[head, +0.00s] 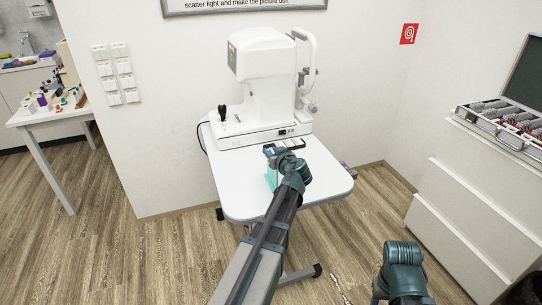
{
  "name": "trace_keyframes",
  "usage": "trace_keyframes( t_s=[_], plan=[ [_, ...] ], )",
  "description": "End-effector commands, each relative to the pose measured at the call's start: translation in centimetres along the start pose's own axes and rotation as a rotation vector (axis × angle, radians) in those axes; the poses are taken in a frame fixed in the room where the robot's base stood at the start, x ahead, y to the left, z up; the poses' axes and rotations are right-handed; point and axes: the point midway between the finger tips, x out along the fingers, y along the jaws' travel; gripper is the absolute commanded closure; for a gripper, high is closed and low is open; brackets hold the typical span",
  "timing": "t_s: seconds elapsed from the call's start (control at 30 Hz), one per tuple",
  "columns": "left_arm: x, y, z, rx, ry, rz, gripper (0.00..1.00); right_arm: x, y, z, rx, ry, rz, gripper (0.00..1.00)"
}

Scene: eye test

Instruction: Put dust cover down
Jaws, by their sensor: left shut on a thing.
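My left gripper (270,153) is over the white table in front of the white eye-test machine (265,85). It is shut on a light teal thing, which looks like the dust cover (271,179). Only a small part of the cover shows, hanging beside my wrist above the tabletop; my arm hides the rest. I cannot tell whether its lower edge touches the table. The machine stands uncovered at the back of the table. My right arm shows at the lower right, but its gripper is out of view.
The white table (236,201) has bare room at its front left and right. A small dark and white item (291,144) lies by the machine's base. A white drawer cabinet (468,215) with an open lens case (504,120) stands at right. A side table (48,115) with small items is at left.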

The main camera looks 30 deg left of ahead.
Motion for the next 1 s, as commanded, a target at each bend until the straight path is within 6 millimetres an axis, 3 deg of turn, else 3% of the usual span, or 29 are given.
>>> trace_keyframes(
  t_s=[0.2,0.23,0.4,0.77,1.0],
  plan=[
    [0.1,0.0,0.3,0.0,0.0,0.0,1.0,0.3,0.0,0.0,0.0,0.0,0.0,0.5],
    [0.1,0.0,0.3,0.0,0.0,0.0,0.71,0.3,0.0,0.0,0.0,0.0,0.0,0.5],
    [0.1,0.0,0.2,0.0,0.0,0.0,0.43,0.2,0.0,0.0,0.0,0.0,0.0,0.5],
    [-0.1,0.0,-0.4,0.0,0.0,0.0,0.43,-0.4,0.0,0.0,0.0,0.0,0.0,0.5],
    [-4.8,-0.2,-0.3,0.001,0.0,0.002,0.43,-1.7,0.2,0.1,0.0,0.0,0.0,0.5]
  ],
)
